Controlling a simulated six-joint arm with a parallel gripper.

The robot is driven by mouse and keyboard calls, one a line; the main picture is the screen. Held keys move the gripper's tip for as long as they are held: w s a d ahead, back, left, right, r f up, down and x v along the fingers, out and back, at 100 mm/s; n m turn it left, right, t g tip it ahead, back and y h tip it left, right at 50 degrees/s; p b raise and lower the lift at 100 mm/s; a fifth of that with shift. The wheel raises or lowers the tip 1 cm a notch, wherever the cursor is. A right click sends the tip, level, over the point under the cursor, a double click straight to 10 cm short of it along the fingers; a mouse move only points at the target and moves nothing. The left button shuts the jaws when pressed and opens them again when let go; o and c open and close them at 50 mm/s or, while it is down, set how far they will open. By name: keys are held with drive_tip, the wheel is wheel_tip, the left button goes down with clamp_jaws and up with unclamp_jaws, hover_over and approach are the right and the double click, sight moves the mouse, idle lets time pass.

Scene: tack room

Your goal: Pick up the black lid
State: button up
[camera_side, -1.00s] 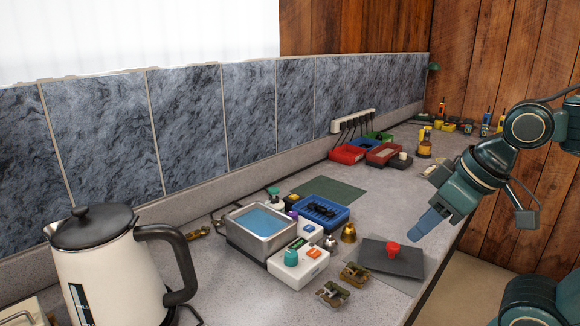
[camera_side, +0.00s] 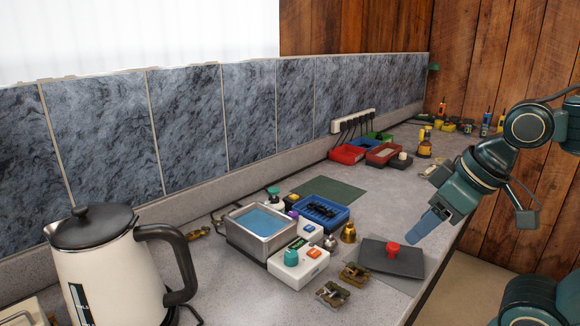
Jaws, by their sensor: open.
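A flat, dark square lid with a red knob (camera_side: 412,262) lies on the grey counter near its front edge, right of centre. The red knob (camera_side: 393,250) stands up from its middle. My gripper (camera_side: 425,232) has blue fingers and hangs above and to the right of the lid, pointing down and left. It is open with nothing in it, apart from the lid. One finger largely hides the other from this side.
A metal bath of blue liquid (camera_side: 262,221), a white box with a teal knob (camera_side: 297,268), small brown clips (camera_side: 333,294) and a brass bell (camera_side: 348,233) stand left of the lid. A kettle with a black top (camera_side: 110,262) is at front left. The green mat (camera_side: 328,189) is bare.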

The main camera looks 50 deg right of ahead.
drive_tip(key=w+d+m+g, duration=0.2)
drive_tip(key=w+d+m, duration=0.2)
drive_tip(key=m, duration=0.5)
drive_tip(key=w+d+m+g+y, duration=0.1)
drive_tip(key=w+d+m+g, duration=0.2)
drive_tip(key=d+m, duration=0.4)
drive_tip(key=shift+w+d+r+m+g, duration=0.15)
drive_tip(key=shift+w+d+m+g, duration=0.3)
drive_tip(key=shift+m, duration=0.55)
drive_tip(key=shift+w, duration=0.1)
hover_over(395, 244)
drive_tip(key=shift+f, duration=4.3)
drive_tip(key=shift+f, duration=0.1)
